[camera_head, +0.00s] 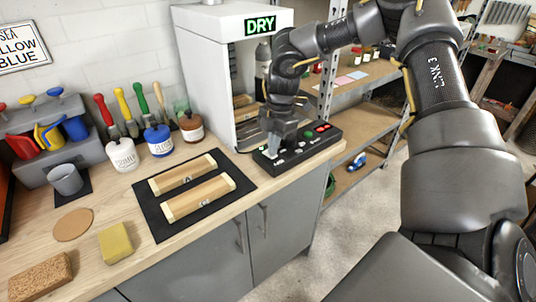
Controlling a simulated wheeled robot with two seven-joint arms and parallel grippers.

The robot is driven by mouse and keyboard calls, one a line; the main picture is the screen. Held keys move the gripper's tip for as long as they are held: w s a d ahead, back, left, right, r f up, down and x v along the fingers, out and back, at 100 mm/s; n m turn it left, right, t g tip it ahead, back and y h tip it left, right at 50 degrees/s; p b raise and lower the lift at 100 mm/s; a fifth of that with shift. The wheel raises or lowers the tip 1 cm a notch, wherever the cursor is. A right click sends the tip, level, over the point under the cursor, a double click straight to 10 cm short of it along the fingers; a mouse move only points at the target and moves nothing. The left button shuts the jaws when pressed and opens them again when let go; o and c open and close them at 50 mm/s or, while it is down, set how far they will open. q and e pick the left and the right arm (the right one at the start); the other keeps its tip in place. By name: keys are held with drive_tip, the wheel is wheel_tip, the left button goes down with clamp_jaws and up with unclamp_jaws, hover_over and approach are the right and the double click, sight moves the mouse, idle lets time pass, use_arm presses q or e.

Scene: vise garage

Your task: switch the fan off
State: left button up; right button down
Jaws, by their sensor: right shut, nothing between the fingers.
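A black control box (322,142) lies on the wooden counter in front of the white cabinet with the lit green "DRY" sign. It carries small labels, a green light or button and red ones near its right end. My right gripper (273,147) points down at the left part of this box, shut and empty. Its fingertips are at or just above the box top; I cannot tell whether they touch. The gripper hides part of the box there, and no fan shows clearly. My left gripper is out of view.
The white cabinet (205,75) stands right behind the box. A black mat (160,222) with two wooden blocks lies to the left. Jars with brushes, a yellow sponge (115,242) and a grey cup (66,179) are further left. Shelves stand at the right.

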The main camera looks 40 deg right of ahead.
drive_tip(key=shift+d+f, duration=0.1)
drive_tip(key=shift+f, duration=0.2)
drive_tip(key=shift+r, duration=0.15)
wheel_tip(320, 180, up, 2)
drive_tip(key=shift+r+p, duration=1.35)
drive_tip(key=shift+r, duration=1.15)
drive_tip(key=shift+f, duration=0.1)
